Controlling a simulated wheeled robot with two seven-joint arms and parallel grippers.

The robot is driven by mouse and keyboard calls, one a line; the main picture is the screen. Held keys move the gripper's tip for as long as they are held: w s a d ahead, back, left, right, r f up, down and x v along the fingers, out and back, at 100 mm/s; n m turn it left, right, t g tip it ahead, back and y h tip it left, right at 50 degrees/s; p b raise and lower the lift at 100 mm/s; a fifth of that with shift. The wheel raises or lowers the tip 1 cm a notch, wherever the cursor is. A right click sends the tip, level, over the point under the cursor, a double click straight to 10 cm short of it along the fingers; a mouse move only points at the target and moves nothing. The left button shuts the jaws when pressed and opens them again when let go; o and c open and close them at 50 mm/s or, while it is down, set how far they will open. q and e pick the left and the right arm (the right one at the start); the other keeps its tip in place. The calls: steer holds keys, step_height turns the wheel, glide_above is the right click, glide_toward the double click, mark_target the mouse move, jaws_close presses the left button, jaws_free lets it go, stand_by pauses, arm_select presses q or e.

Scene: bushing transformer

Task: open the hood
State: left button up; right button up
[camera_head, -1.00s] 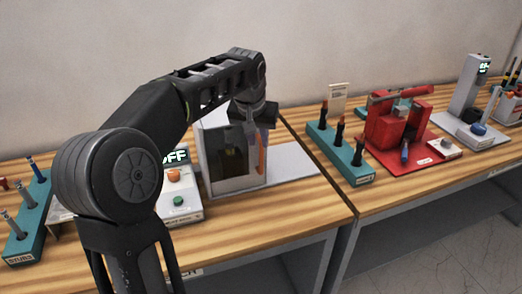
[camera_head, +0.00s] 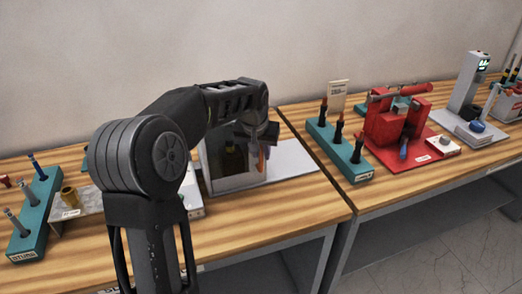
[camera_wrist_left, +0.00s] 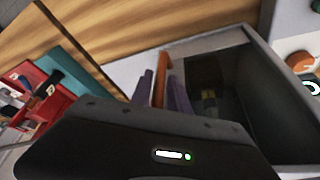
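The hood is a grey box with a dark see-through front (camera_head: 232,160) and stands on the wooden bench; a yellowish object shows dimly inside. An orange upright handle (camera_head: 262,160) is at its right front side. In the left wrist view the orange handle (camera_wrist_left: 160,80) stands between the two purple-grey fingers of my left gripper (camera_wrist_left: 161,92). The fingers lie close against both its sides and appear shut on it. In the head view my left gripper (camera_head: 262,138) is at the handle's top, partly hidden by my wrist. I cannot tell whether the hood is ajar. My right gripper is not in view.
A control box with an orange button (camera_wrist_left: 299,61) stands beside the hood, mostly hidden by my arm in the head view. A teal tool holder (camera_head: 338,150) and a red fixture (camera_head: 392,125) are to the right. Another teal holder (camera_head: 35,215) and a brass bushing (camera_head: 70,196) are left.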

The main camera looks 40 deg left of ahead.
arm_select(q)
steer(key=shift+c, duration=0.3)
jaws_close()
stand_by(1.1)
